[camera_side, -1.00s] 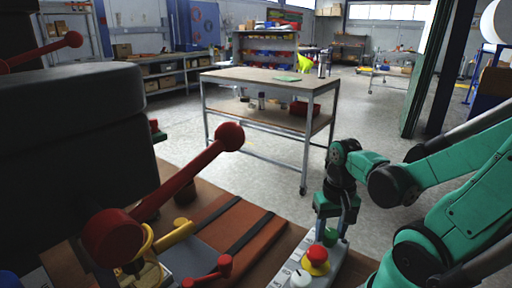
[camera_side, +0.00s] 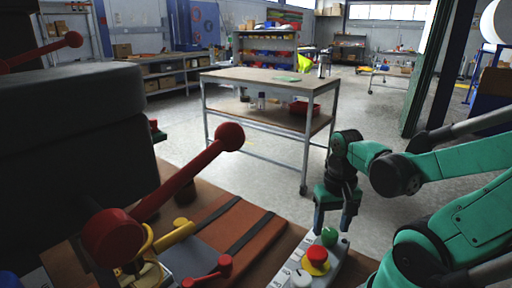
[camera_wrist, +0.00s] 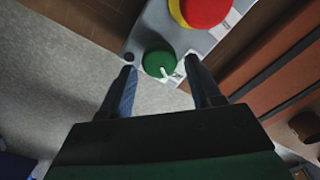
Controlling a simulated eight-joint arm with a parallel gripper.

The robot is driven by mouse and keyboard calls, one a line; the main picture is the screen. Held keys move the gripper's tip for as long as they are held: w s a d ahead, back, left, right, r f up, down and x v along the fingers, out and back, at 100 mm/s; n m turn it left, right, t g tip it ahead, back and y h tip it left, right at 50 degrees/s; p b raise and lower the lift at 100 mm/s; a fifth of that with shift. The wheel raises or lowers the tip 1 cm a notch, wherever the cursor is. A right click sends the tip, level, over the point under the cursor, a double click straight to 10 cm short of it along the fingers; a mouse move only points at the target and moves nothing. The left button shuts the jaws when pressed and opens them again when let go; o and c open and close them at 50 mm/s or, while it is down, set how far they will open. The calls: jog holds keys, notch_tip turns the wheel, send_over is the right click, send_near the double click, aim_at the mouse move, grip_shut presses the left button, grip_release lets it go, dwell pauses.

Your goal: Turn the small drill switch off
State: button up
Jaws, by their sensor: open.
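A grey control box (camera_side: 338,262) stands at the bench's front edge. It carries a green knob (camera_side: 329,237), a red button on a yellow base (camera_side: 316,258) and a white knob (camera_side: 301,279). In the wrist view the green knob (camera_wrist: 159,63) has a white pointer mark, and the red button (camera_wrist: 205,10) is at the top. My gripper (camera_side: 334,226) points down over the far end of the box. Its fingers are open and empty, on either side of the green knob in the wrist view (camera_wrist: 163,80). I cannot tell whether they touch it.
A large red lever (camera_side: 190,172) and a yellow handle (camera_side: 174,235) stand left of the box. An orange-brown panel with dark straps (camera_side: 232,240) lies between. A dark machine body (camera_side: 75,150) fills the left. A wheeled table (camera_side: 270,82) stands behind across clear floor.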

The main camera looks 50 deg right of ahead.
aim_at(330, 232)
jog(key=shift+r, duration=2)
jog(key=w+a+r+n+t, duration=0.3)
jog(key=w+a+n+t, duration=0.4)
jog(key=w+a+n, duration=0.2)
jog(key=shift+w+a, duration=0.3)
jog(key=shift+w, duration=0.8)
